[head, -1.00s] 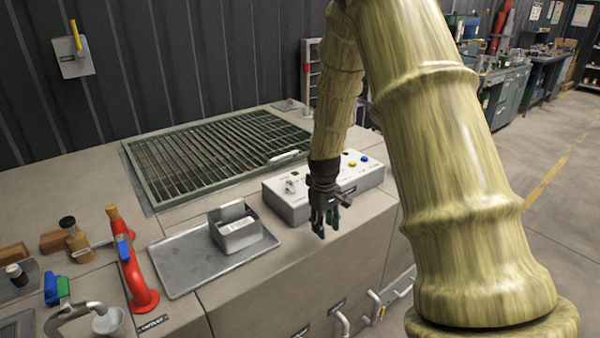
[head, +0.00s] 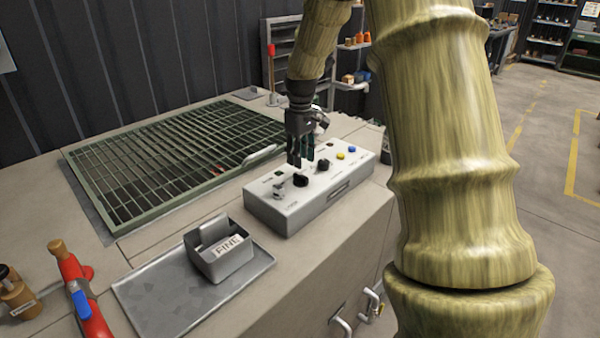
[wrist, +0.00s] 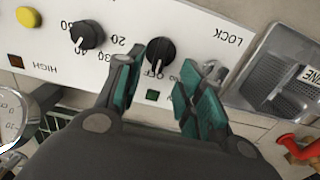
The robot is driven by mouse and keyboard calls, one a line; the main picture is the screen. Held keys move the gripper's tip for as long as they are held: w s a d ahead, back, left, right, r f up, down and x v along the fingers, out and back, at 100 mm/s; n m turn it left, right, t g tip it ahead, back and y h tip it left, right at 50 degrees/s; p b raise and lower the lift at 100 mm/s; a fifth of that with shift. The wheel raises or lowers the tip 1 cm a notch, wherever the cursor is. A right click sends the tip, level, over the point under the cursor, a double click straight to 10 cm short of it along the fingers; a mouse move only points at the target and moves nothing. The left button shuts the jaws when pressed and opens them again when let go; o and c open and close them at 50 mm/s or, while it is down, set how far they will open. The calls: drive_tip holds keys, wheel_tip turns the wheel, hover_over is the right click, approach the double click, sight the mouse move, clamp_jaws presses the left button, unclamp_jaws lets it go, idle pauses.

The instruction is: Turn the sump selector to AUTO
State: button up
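The white control box (head: 310,195) stands on the bench, right of the grate. On it is a black knob (head: 300,181), which also shows in the wrist view (wrist: 160,52) with the word OFF beside it; it appears to be the sump selector. No AUTO label is readable. My gripper (head: 301,164) points down just above this knob. In the wrist view my gripper (wrist: 158,72) is open, with its green-padded fingers apart on either side of the knob, and nothing is held. I cannot tell whether a finger touches it.
A numbered black dial (wrist: 87,36) and a yellow button (wrist: 28,17) are nearby on the box. A metal latch piece (head: 279,191) sits by the LOCK label. A grey bin marked FINE (head: 218,262) stands on a tray (head: 150,300) to the left.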

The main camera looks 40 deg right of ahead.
sight(301, 174)
drive_tip(key=shift+s+f, duration=0.1)
drive_tip(key=shift+f, duration=3.1)
clamp_jaws()
